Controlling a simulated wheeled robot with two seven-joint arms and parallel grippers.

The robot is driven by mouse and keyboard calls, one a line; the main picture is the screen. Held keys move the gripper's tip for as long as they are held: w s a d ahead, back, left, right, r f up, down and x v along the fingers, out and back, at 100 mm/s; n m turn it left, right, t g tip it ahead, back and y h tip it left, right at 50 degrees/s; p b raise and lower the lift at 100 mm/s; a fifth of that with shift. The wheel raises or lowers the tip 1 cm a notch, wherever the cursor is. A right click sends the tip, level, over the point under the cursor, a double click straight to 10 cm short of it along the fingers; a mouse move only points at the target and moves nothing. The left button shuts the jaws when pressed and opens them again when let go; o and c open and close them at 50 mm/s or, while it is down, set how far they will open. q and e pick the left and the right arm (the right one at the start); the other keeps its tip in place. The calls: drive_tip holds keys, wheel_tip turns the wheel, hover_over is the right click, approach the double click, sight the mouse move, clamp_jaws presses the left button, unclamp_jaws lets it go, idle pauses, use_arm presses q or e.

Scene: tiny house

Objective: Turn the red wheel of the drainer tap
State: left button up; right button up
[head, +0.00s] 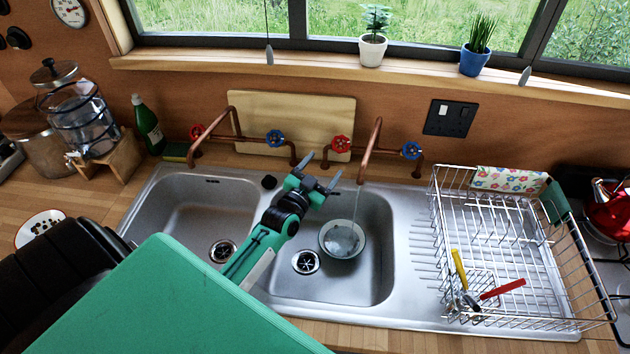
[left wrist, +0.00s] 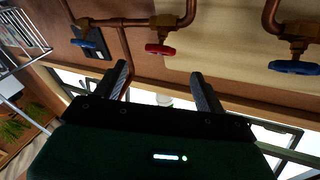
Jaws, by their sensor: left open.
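The drainer tap (head: 370,150) is a copper pipe tap at the right basin, with a red wheel (head: 341,144) on its left and a blue wheel (head: 411,151) on its right. A thin stream of water falls from its spout. My left gripper (head: 320,169) is open and empty over the right basin, just below and left of the red wheel, apart from it. In the left wrist view the picture is upside down; the red wheel (left wrist: 160,50) appears beyond and between the two open fingers (left wrist: 160,72). My right gripper is not in view.
A second copper tap with a red wheel (head: 197,132) and a blue wheel (head: 275,138) stands at the left basin. A wooden board (head: 300,110) leans behind the taps. A bowl (head: 342,240) sits in the right basin. A wire dish rack (head: 520,200) stands at right.

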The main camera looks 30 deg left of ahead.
use_arm(q)
drive_tip(key=shift+s+f+b, duration=0.15)
drive_tip(key=shift+s+b, duration=0.2)
drive_tip(key=shift+s, duration=1.45)
idle(4.5)
